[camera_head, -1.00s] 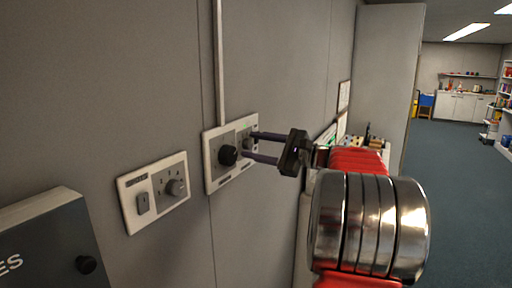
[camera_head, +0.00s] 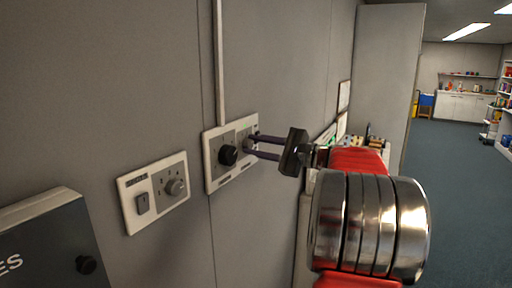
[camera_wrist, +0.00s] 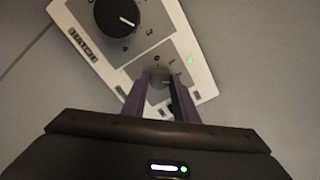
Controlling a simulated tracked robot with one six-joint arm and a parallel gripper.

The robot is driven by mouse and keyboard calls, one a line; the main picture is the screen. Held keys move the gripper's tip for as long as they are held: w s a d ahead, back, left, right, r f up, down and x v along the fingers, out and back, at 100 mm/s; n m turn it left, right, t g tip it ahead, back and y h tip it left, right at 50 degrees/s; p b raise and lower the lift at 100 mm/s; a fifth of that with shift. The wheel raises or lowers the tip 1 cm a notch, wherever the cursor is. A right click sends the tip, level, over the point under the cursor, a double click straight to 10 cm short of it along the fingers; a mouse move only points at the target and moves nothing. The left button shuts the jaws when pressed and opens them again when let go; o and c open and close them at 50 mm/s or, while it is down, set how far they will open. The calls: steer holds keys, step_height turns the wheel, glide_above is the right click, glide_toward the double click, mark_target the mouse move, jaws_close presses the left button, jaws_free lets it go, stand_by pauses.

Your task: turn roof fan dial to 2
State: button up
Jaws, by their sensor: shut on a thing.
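A white wall panel (camera_head: 209,181) carries a black dial (camera_head: 228,155) and a smaller grey dial (camera_head: 247,143) to its right. My gripper (camera_head: 252,146) reaches in from the right, its two purple fingers around the grey dial. In the wrist view the fingers (camera_wrist: 160,82) are shut on the grey dial (camera_wrist: 160,80), with a 0 and a 1 beside it. Its pointer is mostly hidden. The black dial (camera_wrist: 117,16) has a white mark towards its lower right. A label reading HATCH is beside it. I cannot read a roof fan label.
A dark grey box (camera_head: 45,235) juts out at the lower left. A green light (camera_wrist: 189,60) glows near the grey dial.

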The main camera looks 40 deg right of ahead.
steer(key=shift+f+n, duration=0.15)
steer(key=shift+n, duration=1.15)
steer(key=o, duration=1.1)
steer(key=shift+c, duration=0.2)
steer(key=v, duration=1.3)
steer(key=shift+s, duration=0.4)
steer(key=shift+d, duration=0.1)
